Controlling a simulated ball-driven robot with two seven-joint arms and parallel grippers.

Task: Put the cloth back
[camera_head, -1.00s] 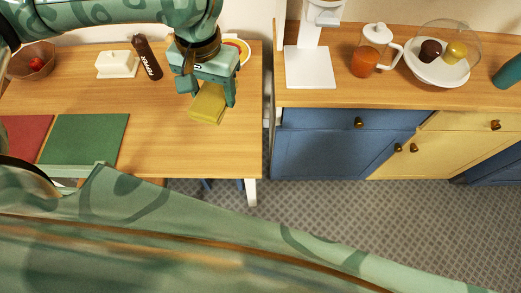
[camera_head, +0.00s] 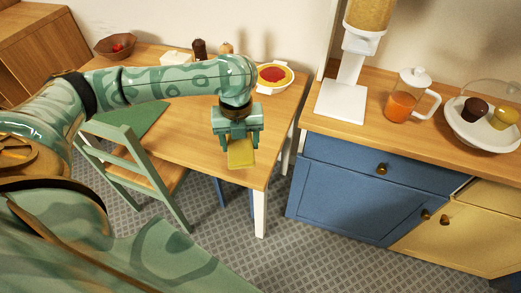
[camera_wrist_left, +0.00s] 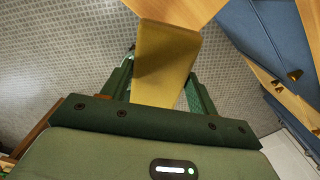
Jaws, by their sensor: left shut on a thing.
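The yellow folded cloth (camera_head: 241,155) is held between the fingers of my left gripper (camera_head: 239,143), near the right front corner of the wooden table (camera_head: 210,150). In the left wrist view the cloth (camera_wrist_left: 166,55) sticks out flat between the two green fingers, with patterned floor and a wooden edge behind it. I cannot tell its exact height over the table. My right gripper is in neither view.
A bowl with red and yellow contents (camera_head: 273,76) sits at the table's back right. A green chair (camera_head: 135,165) stands at the table's front. A blue cabinet (camera_head: 345,195) bears a pitcher (camera_head: 404,103) and a white dispenser stand (camera_head: 342,98), past a narrow floor gap.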

